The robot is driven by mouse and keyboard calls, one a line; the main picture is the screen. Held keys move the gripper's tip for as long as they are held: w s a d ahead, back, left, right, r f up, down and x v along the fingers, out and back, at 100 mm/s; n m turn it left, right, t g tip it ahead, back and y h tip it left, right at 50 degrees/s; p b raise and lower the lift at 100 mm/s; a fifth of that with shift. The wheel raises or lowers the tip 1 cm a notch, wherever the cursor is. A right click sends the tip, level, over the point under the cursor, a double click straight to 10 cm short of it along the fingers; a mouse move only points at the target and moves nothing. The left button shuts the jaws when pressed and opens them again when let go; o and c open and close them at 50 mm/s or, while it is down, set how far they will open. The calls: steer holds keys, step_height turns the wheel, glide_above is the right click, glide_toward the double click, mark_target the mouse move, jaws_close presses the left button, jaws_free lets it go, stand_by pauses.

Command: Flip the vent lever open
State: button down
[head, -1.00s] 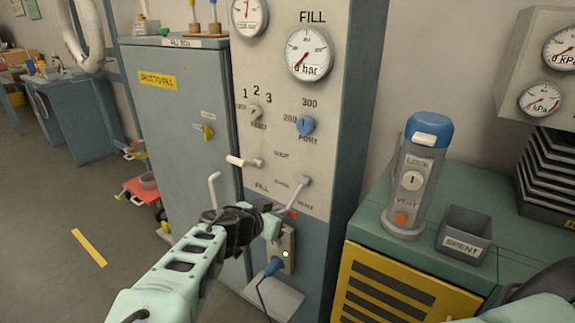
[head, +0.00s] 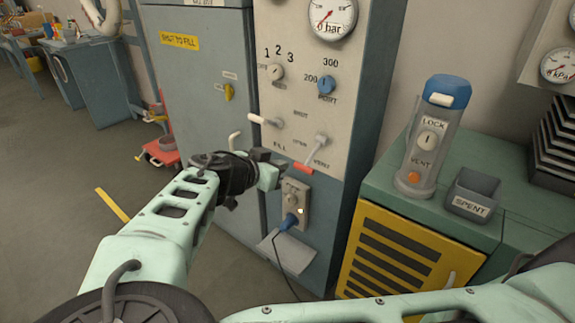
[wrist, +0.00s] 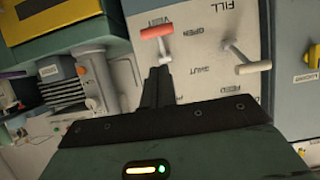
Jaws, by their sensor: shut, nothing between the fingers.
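The vent lever is a pale arm with a red crossbar (head: 303,168) on the cream panel, by the OPEN and VENT lettering. In the head view it slants down and left from its pivot. In the wrist view the red crossbar (wrist: 157,32) is beside the VENT lettering, with its pale shaft leading to the pivot. My gripper (head: 281,166) is just left of the lever in the head view. In the wrist view its dark fingers (wrist: 159,72) are shut and empty, with tips overlapping the pivot end of the shaft. I cannot tell whether they touch it.
A white-tipped fill lever (head: 264,121) sits left of the vent lever. Below is a socket box (head: 294,203) with a blue plug (head: 289,222) and cable. A grey cylinder (head: 430,140) and a SPENT bin (head: 473,193) stand on the green cabinet at right.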

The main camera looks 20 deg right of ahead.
steer(key=shift+v, duration=1.95)
steer(key=shift+f, duration=0.15)
steer(key=s+d+f+n+g+y, duration=0.1)
steer(key=s+d+f+g, duration=0.3)
steer(key=d+f+g, duration=0.15)
steer(key=s+f+n+g+y, duration=0.2)
steer(key=s+n+g+y, duration=0.15)
steer(key=s, duration=0.45)
steer(key=s+a+r+n+t+y+p, duration=0.1)
steer(key=s+r+n+y, duration=0.5)
steer(key=s+r+n, duration=0.8)
step_height(320, 180, up, 2)
steer(key=s+a+p, duration=0.1)
steer(key=s+a, duration=0.1)
steer(key=shift+s+y, duration=0.35)
steer(key=shift+s, duration=0.05)
steer(key=shift+r+p, duration=0.1)
steer(key=shift+p, duration=0.2)
